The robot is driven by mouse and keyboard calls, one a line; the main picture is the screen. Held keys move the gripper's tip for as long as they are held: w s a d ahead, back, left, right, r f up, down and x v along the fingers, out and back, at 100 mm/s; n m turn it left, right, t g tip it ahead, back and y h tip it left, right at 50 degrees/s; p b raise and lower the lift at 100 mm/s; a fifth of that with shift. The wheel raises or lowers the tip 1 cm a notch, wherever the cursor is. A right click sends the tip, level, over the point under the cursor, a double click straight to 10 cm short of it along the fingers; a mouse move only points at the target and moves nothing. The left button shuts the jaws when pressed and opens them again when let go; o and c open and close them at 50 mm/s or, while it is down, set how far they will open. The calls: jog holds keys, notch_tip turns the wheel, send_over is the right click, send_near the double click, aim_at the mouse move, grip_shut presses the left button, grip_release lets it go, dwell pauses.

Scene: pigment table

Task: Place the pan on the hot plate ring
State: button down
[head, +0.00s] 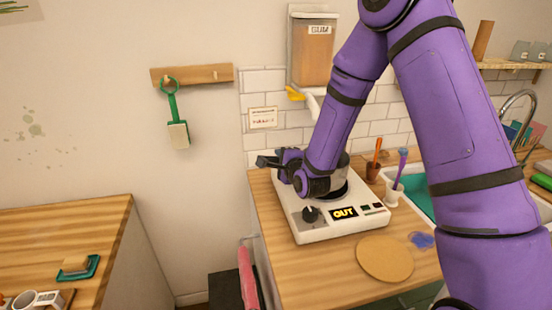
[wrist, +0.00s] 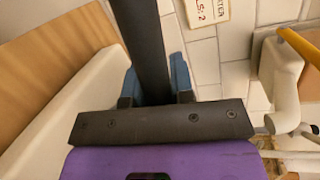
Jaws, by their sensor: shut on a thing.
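The pan (head: 341,180) is a grey metal vessel, mostly hidden behind my wrist in the head view. It is over the dark ring of the white hot plate (head: 312,229). I cannot tell whether its base rests flat on the ring. My gripper (head: 279,161) is at the left of the pan, above the hot plate's left side. In the wrist view, the blue fingers of my gripper (wrist: 154,82) are shut on the dark pan handle (wrist: 143,35), which runs up between them. The pan body is out of that view.
A brown pot (head: 373,173) and a white cup (head: 392,197) with tools stand right of the hot plate. A round cork mat (head: 385,258) lies in front. A dispenser (head: 312,50) with a spout (wrist: 282,85) hangs behind. The sink (head: 413,187) is at right.

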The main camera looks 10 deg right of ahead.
jog(key=shift+f, duration=0.6)
jog(key=c, duration=1)
grip_release()
